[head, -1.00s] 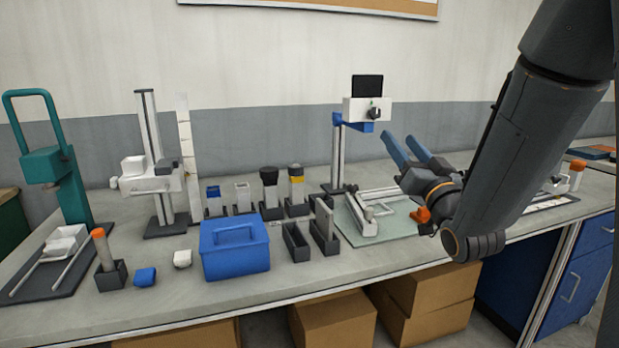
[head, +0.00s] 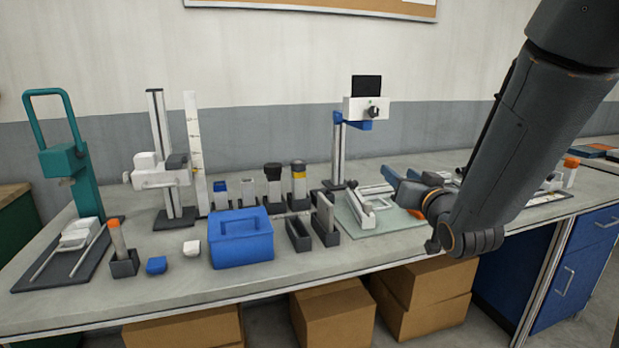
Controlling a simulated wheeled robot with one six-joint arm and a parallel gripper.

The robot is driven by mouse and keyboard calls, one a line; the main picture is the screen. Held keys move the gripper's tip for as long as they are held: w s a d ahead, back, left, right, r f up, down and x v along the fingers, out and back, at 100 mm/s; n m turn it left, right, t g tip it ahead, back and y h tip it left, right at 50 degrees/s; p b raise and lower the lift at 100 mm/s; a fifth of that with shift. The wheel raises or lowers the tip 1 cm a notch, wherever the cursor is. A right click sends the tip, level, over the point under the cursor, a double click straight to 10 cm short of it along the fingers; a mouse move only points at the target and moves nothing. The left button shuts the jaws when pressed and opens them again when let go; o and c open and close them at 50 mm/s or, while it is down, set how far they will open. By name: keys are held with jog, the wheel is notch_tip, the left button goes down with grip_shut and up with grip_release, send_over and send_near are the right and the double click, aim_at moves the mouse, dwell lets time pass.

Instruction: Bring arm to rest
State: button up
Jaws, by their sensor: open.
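My gripper (head: 395,181) is at the right of the head view, above the pale green mat (head: 352,226) on the bench. Its blue fingers are open, with nothing seen between them. My dark arm comes down from the upper right, and its wrist hangs over the front part of the bench. The arm hides part of the bench behind it.
A white frame device (head: 367,208) lies on the mat, close to my fingers. A stand with a dark screen (head: 366,86) rises behind. A blue box (head: 240,239), dark holders (head: 298,234) and a teal press (head: 68,160) stand left. Cardboard boxes (head: 333,318) are under the bench.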

jog(key=s+f+g+h+p, duration=0.1)
jog(key=s+f+g+h, duration=0.1)
jog(key=s+f+g, duration=1.1)
jog(key=s+a+f+g, duration=0.1)
jog(key=s+f+g, duration=0.1)
jog(key=s, duration=0.6)
jog(key=s+a+f+g, duration=0.1)
jog(key=s+f+g, duration=0.1)
jog(key=s, duration=0.6)
jog(key=shift+s+a+f+n+g+p, duration=0.2)
jog(key=shift+s+f+n+g+p, duration=0.15)
jog(key=shift+f, duration=0.45)
